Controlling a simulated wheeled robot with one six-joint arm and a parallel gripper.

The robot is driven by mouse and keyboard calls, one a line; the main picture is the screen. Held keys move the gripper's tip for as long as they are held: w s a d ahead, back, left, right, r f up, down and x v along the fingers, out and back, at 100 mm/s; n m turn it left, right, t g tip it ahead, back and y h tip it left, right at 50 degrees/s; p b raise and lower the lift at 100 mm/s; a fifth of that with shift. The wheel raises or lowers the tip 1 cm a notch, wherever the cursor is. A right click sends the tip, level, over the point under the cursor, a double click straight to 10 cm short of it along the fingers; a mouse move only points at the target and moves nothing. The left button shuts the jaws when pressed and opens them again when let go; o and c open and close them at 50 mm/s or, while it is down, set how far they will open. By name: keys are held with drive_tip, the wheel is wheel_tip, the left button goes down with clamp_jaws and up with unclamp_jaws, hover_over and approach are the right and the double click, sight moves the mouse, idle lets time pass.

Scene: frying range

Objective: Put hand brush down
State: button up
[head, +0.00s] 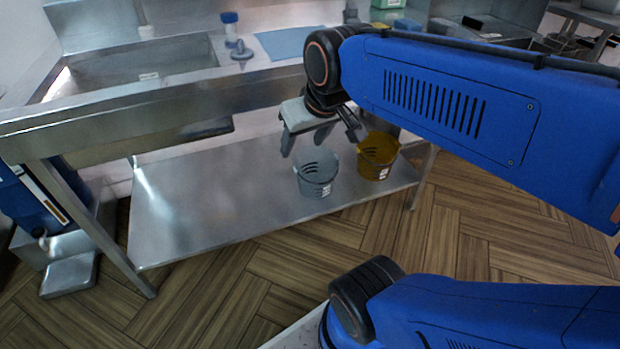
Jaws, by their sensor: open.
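My gripper (318,139) hangs from the arm in front of the sink bench's front edge, with its fingers pointing down. It is open, and I see nothing held between its fingers. It appears above the grey bucket (316,182) on the lower shelf (215,205); its exact height is hard to judge. I cannot make out a hand brush for certain. A small grey object (240,52) stands on the bench top beside a blue-capped bottle (230,28), too small to identify. My arm hides part of the bench's right side.
A yellow bucket (378,157) stands right of the grey one on the shelf. A blue cloth (284,43) lies on the bench top (262,72), right of the sink basin (140,75). The shelf's left half is clear. A bench leg (95,228) stands at the left.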

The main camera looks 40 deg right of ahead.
drive_tip(key=s+a+f+n, duration=0.1)
drive_tip(key=s+a+f, duration=0.2)
drive_tip(key=s+f, duration=0.2)
drive_tip(key=shift+s+f+g+y, duration=0.3)
drive_tip(key=shift+s+g, duration=0.1)
drive_tip(key=shift+s, duration=0.35)
drive_tip(key=shift+r, duration=0.1)
idle(1.3)
